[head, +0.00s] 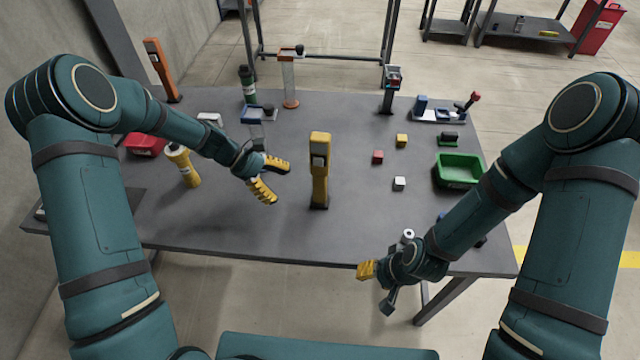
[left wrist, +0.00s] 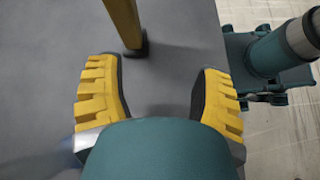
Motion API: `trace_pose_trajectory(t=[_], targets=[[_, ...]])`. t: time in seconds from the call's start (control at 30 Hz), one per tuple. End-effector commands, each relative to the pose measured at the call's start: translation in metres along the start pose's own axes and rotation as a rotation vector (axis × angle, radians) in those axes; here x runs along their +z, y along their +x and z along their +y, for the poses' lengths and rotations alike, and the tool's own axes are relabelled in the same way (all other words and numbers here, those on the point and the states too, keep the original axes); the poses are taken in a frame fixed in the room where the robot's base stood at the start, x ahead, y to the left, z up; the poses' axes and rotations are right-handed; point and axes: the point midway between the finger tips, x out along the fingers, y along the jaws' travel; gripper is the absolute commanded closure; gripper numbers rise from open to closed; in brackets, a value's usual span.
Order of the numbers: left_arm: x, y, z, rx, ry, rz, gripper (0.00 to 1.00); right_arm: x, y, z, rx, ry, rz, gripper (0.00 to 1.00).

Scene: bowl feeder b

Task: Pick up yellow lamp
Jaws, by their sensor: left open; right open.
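A tall yellow lamp (head: 319,172) with a dark base stands upright near the middle of the grey table. Its yellow post and dark foot show at the top of the left wrist view (left wrist: 125,22), beyond the fingertips. My left gripper (head: 274,180) is open and empty, to the left of the lamp and apart from it. In the left wrist view both yellow fingers (left wrist: 160,70) are spread with bare table between them. My right gripper (head: 372,271) is open at the table's front edge, right of the lamp; its fingers are partly hidden.
A yellow torch-like cylinder (head: 183,166) stands left on the table (head: 250,225). Small red (head: 378,157), yellow (head: 402,140) and white (head: 399,183) blocks and a green bin (head: 459,170) lie right. An orange lamp (head: 161,70) stands at the back left. The front middle is clear.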

Motion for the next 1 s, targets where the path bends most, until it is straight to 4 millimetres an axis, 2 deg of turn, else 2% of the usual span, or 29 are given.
trace_pose_trajectory(t=[0.03,0.2,0.3,0.4,0.53,0.8,1.0], targets=[[-0.003,-0.008,0.012,0.022,-0.041,-0.057,0.33,0.002,0.013,0.005,0.001,-0.001,-0.002,0.53],[0.012,-0.040,0.035,0.050,-0.125,-0.213,0.33,0.005,0.026,0.009,0.002,-0.002,-0.007,0.53],[0.017,-0.051,0.041,0.054,-0.145,-0.262,0.33,0.006,0.029,0.010,0.003,-0.002,-0.008,0.53],[0.021,-0.052,0.044,0.054,-0.152,-0.285,0.33,0.006,0.030,0.011,0.003,-0.003,-0.008,0.53],[0.027,-0.037,0.045,0.050,-0.152,-0.288,0.33,0.007,0.031,0.011,0.003,-0.003,-0.009,0.53],[0.039,0.011,0.048,0.050,-0.152,-0.287,0.33,0.009,0.036,0.013,0.002,-0.005,-0.014,0.53],[0.044,0.027,0.049,0.052,-0.152,-0.284,0.33,0.010,0.037,0.013,0.002,-0.005,-0.015,0.53]])
